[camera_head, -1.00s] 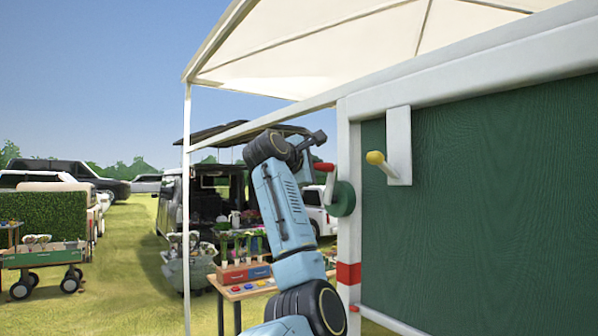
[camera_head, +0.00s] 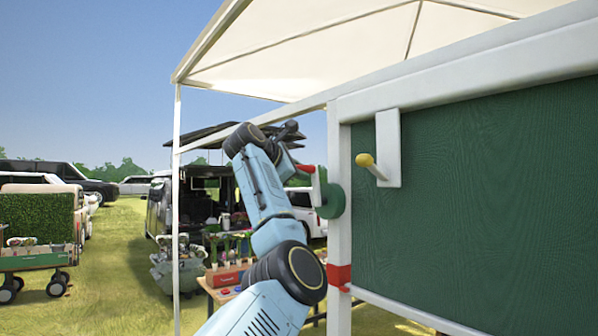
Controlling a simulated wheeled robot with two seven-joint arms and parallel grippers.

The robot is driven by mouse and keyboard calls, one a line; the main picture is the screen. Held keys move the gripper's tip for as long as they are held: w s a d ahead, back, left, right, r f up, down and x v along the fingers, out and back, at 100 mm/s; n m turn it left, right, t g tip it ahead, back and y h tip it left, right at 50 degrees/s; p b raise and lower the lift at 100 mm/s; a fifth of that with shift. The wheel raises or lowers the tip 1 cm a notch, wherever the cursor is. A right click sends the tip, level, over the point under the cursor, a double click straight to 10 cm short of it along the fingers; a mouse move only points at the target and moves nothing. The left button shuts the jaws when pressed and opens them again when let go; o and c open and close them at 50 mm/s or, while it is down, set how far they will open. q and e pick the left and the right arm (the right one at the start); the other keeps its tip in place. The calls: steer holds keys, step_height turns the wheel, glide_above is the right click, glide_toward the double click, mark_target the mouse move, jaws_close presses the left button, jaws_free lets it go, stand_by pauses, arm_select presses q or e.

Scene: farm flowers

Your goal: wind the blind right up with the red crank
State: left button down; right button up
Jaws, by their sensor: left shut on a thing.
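The red crank handle (camera_head: 306,169) shows at the centre, with its pale arm (camera_head: 316,188) and a round green hub (camera_head: 332,200) on the white corner post. My left arm rises from the bottom, and its gripper (camera_head: 297,163) is shut on the red handle; its fingers are mostly hidden behind my wrist. A dark green panel (camera_head: 470,190), which may be the blind, fills the white frame at the right; I cannot tell for sure. My right gripper is not in view.
A white bracket (camera_head: 389,132) with a yellow-tipped peg (camera_head: 368,162) sticks out on the panel. A red band (camera_head: 339,274) wraps the post. A pale canopy (camera_head: 320,45) hangs overhead. A wooden table with flowers, vans and a cart (camera_head: 38,260) stand beyond on grass.

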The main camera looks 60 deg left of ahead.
arm_select(q)
steer(key=shift+r, duration=0.3)
steer(key=c, duration=1.6)
jaws_free()
steer(key=o, duration=0.3)
steer(key=shift+f, duration=0.15)
steer(key=shift+o, duration=0.2)
steer(key=shift+s, duration=0.3)
steer(key=b+v, duration=0.4)
steer(key=v, duration=0.9)
steer(key=shift+b, duration=0.35)
steer(key=shift+w+d, duration=0.1)
